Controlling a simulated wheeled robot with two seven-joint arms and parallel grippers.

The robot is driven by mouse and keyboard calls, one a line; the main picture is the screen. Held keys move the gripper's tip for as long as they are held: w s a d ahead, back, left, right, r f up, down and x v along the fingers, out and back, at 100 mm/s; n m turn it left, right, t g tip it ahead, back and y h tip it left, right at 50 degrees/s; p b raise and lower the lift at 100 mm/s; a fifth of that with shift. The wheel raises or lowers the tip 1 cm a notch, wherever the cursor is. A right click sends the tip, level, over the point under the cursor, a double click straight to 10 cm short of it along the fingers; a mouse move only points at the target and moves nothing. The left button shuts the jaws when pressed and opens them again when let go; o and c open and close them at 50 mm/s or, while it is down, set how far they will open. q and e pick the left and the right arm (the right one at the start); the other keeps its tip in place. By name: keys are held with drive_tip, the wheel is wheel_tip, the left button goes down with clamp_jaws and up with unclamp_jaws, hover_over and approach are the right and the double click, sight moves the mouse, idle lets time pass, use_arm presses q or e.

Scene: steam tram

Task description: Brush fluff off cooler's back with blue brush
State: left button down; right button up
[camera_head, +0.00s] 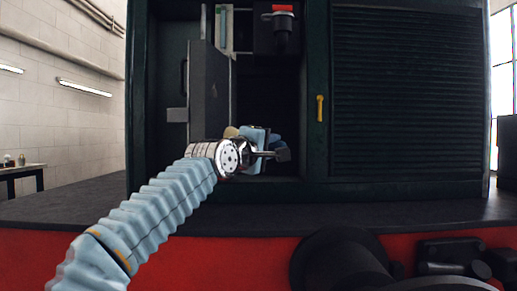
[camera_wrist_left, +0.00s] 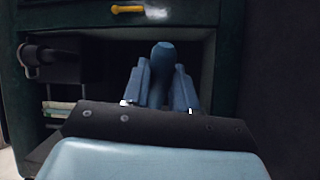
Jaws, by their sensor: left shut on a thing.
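My left gripper (camera_head: 258,138) reaches into the open, dark compartment of the green cabinet. In the left wrist view, its two blue-grey fingers (camera_wrist_left: 163,88) are closed on a blue rounded piece (camera_wrist_left: 162,56), which looks like the brush's handle. The gripper and wrist hide the rest of the brush in the head view. A beige rounded thing (camera_head: 231,132) shows beside the gripper; I cannot tell what it is. I cannot make out the cooler's back or any fluff for sure. My right gripper is not in view.
A grey door (camera_head: 210,95) stands open left of the compartment. A red-topped dark fitting (camera_head: 282,28) hangs at its upper right. A yellow handle (camera_head: 320,108) and a louvred panel (camera_head: 405,100) are to the right. A dark ledge (camera_head: 400,212) runs below.

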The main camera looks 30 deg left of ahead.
use_arm(q)
drive_tip(key=shift+w+d+f, duration=0.1)
drive_tip(key=shift+w+d, duration=0.2)
drive_tip(key=shift+d, duration=0.55)
drive_tip(key=d+b, duration=0.1)
drive_tip(key=w+d+b, duration=0.1)
drive_tip(key=d, duration=0.1)
